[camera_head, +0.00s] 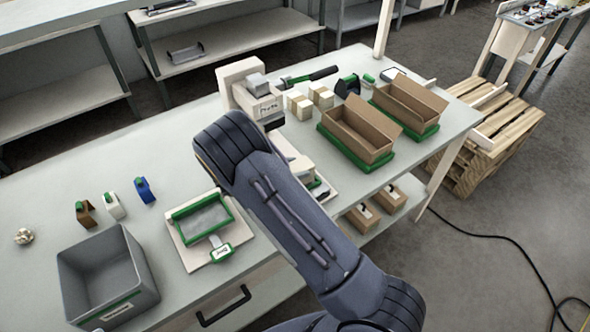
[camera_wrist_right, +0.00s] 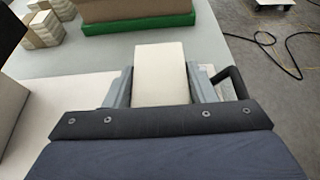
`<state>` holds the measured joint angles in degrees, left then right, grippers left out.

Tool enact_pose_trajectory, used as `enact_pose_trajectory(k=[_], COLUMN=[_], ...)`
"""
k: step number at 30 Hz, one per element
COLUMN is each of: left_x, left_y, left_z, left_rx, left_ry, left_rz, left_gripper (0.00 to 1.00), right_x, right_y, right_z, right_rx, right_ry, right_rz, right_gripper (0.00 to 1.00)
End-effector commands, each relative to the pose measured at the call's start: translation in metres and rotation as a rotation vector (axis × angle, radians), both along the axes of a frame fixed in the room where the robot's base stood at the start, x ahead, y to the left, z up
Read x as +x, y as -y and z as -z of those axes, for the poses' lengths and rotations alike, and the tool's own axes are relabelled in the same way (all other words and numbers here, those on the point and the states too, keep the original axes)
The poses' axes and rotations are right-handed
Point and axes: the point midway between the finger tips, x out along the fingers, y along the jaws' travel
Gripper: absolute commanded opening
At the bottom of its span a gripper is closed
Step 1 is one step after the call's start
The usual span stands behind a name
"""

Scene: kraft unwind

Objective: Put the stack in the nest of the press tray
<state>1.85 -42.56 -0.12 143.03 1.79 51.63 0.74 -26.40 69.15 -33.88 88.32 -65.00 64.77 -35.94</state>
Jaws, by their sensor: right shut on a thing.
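My right gripper (camera_wrist_right: 160,85) is shut on a cream block-like stack (camera_wrist_right: 160,75), seen in the right wrist view with a finger on each side. In the head view my own right arm hides this gripper and the held stack. The cream press (camera_head: 238,78) with a grey block on top stands at the back middle of the table, partly behind my arm. A cream board with a green frame (camera_head: 177,212) and a front handle lies left of my arm; I cannot tell whether it is the press tray. Another cream and green piece (camera_head: 318,188) shows partly beside my arm. No nest is clearly visible.
Small cream stacks (camera_head: 300,107) stand right of the press. Two open cardboard boxes (camera_head: 362,135) on green bases are further right. A grey bin (camera_head: 107,275) is at the front left, with small brown, white and blue items behind it. The left tabletop is largely clear.

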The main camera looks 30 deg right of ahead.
Motion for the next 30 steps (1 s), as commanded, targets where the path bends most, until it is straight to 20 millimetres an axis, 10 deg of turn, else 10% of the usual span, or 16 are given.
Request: enact_pose_trajectory(k=[13,14,18,30], left_x=[0.0001,-0.0001,0.0001,0.0001], left_y=[0.0000,0.0000,0.0000,-0.0001], left_z=[0.0049,0.0032,0.0027,0.0020], left_rx=[0.000,0.000,0.000,0.000], left_ry=[0.000,0.000,0.000,0.001], left_rz=[0.000,0.000,0.000,0.000], left_gripper=[0.36,0.36,0.36,0.36], right_x=[-0.0001,-0.0002,-0.0003,0.0000], right_y=[-0.0001,-0.0002,-0.0001,-0.0053], right_z=[0.0139,0.0122,0.0118,0.0075], right_rx=[0.000,0.000,0.000,0.001], right_ry=[0.001,0.001,0.001,0.003], right_rz=[-0.001,-0.001,-0.001,-0.002], right_gripper=[0.25,0.55,0.72,0.72])
